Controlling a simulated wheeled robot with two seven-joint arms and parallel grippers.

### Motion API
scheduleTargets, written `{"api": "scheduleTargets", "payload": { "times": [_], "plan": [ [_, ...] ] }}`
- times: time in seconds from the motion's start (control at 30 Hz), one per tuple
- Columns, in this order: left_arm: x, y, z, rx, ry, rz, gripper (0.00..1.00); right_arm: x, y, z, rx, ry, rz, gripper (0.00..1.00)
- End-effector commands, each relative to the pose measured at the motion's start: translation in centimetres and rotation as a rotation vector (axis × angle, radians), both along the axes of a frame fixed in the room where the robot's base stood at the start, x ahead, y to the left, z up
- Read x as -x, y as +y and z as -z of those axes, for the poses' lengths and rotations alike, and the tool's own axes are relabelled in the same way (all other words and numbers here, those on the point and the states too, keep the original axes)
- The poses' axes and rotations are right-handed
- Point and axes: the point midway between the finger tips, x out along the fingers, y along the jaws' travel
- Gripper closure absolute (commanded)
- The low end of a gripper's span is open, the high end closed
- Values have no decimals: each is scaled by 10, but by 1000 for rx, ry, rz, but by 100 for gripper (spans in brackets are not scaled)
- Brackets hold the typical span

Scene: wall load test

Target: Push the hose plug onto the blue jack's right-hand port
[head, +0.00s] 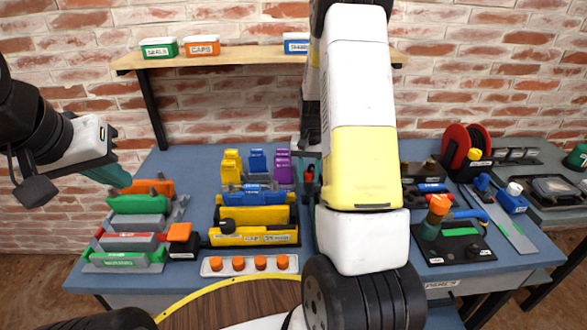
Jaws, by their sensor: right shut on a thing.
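My left gripper (108,174) hangs at the left, its teal fingers above the back of the orange and green blocks; the finger gap is not clear. My right arm rises through the middle and folds over. Its gripper (308,145) points down at the back of the bench, partly hidden by my arm. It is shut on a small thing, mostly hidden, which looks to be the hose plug. A small blue upright body (257,161), perhaps the blue jack, stands left of this gripper between a yellow and a purple one. Its ports are too small to tell.
A shelf (230,58) with labelled boxes crosses the brick wall. Orange knobs (260,263) line a white strip at the bench front. A red reel (465,145), a black tray (460,246) and blue tools stand at the right. My arm hides the bench's middle.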

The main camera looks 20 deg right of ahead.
Motion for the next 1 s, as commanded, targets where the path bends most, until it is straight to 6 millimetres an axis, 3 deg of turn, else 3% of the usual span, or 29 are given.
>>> {"api": "scheduleTargets", "payload": {
  "times": [0.2,0.4,0.83,1.0],
  "plan": [
    [0,0,0,0,0,0,100,-1,0,-47,0,-5,0,100],
    [0,0,0,0,0,0,100,-1,0,-74,0,-3,0,100],
    [0,0,0,0,0,0,100,0,1,-81,0,0,0,100],
    [0,0,0,0,0,0,100,4,12,-89,0,-3,-3,100]
  ]
}}
